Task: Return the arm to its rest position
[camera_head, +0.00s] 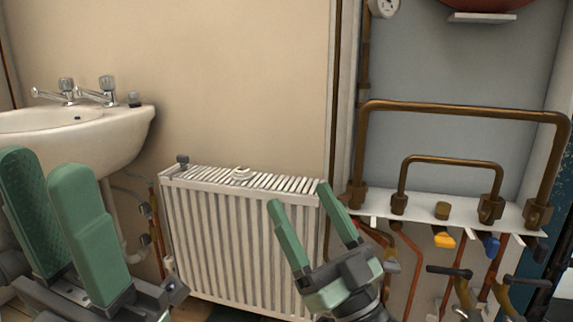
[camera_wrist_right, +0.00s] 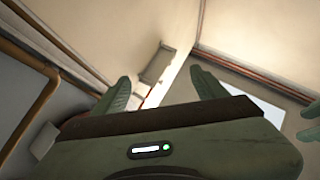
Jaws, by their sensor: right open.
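In the head view my left gripper (camera_head: 62,215) is at the lower left, in front of the sink. Its two green fingers stand apart with nothing seen between them. My right gripper (camera_head: 299,212) is at the lower middle, in front of the right part of the radiator. Its green fingers point up and stand apart, with nothing between them. In the right wrist view the right gripper's fingers (camera_wrist_right: 165,90) are spread and empty, with walls beyond them.
A white sink (camera_head: 125,128) with taps hangs at the left. Copper pipes (camera_head: 455,108) and valves with coloured handles (camera_head: 444,239) are at the right. The beige wall above the radiator is clear.

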